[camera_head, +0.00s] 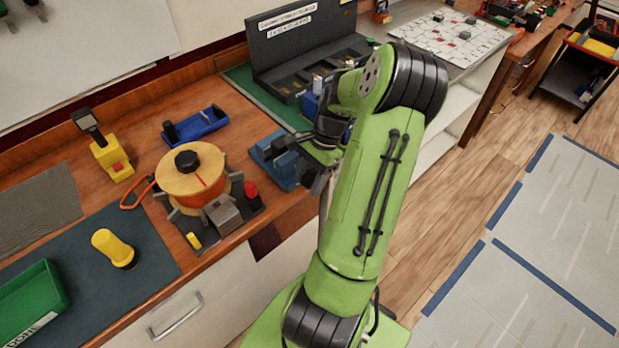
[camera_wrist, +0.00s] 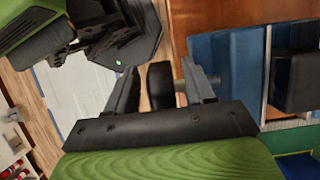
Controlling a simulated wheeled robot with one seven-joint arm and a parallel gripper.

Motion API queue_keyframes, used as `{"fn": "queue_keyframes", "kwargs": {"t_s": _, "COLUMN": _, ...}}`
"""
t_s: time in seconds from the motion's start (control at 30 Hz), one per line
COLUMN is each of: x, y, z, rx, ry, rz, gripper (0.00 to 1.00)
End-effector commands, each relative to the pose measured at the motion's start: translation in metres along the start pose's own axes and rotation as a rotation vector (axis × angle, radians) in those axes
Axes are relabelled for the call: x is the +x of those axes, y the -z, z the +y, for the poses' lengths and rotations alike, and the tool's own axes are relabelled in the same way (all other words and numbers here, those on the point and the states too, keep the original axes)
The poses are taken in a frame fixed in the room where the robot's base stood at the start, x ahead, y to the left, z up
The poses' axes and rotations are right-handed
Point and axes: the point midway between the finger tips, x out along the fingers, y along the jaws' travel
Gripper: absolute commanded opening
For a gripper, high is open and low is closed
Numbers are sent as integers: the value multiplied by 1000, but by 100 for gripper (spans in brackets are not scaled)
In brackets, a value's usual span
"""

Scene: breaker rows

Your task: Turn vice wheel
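The blue vice (camera_head: 276,160) sits at the front edge of the wooden bench, just left of my arm. In the wrist view its blue body (camera_wrist: 225,75) fills the right side. A dark round-edged piece that looks like the vice wheel (camera_wrist: 161,86) shows edge-on, with a short grey shaft toward the vice. My gripper (camera_wrist: 158,70) is open, with one finger on each side of this wheel. Narrow gaps show beside it, so it does not look clamped. In the head view my arm largely hides my gripper and the wheel.
Left of the vice stand an orange-wound spool (camera_head: 192,175) on a dark base and a red knob (camera_head: 250,189). A blue tool holder (camera_head: 196,125), a yellow device (camera_head: 112,158) and a dark panel box (camera_head: 305,50) are farther back.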

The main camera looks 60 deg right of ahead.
Motion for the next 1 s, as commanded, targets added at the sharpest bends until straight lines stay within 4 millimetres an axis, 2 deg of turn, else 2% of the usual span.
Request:
{"fn": "queue_keyframes", "kwargs": {"t_s": 0.03, "x": 0, "y": 0, "z": 0, "rx": 0, "ry": 0, "rz": 0, "gripper": 46}}
{"fn": "queue_keyframes", "kwargs": {"t_s": 0.3, "x": 0, "y": 0, "z": 0, "rx": 0, "ry": 0, "rz": 0, "gripper": 4}}
{"fn": "queue_keyframes", "kwargs": {"t_s": 0.33, "x": 0, "y": 0, "z": 0, "rx": 0, "ry": 0, "rz": 0, "gripper": 2}}
{"fn": "queue_keyframes", "kwargs": {"t_s": 0.67, "x": 0, "y": 0, "z": 0, "rx": -2, "ry": 0, "rz": 57, "gripper": 2}}
{"fn": "queue_keyframes", "kwargs": {"t_s": 1.0, "x": 5, "y": -1, "z": -2, "rx": -7, "ry": 2, "rz": 307, "gripper": 2}}
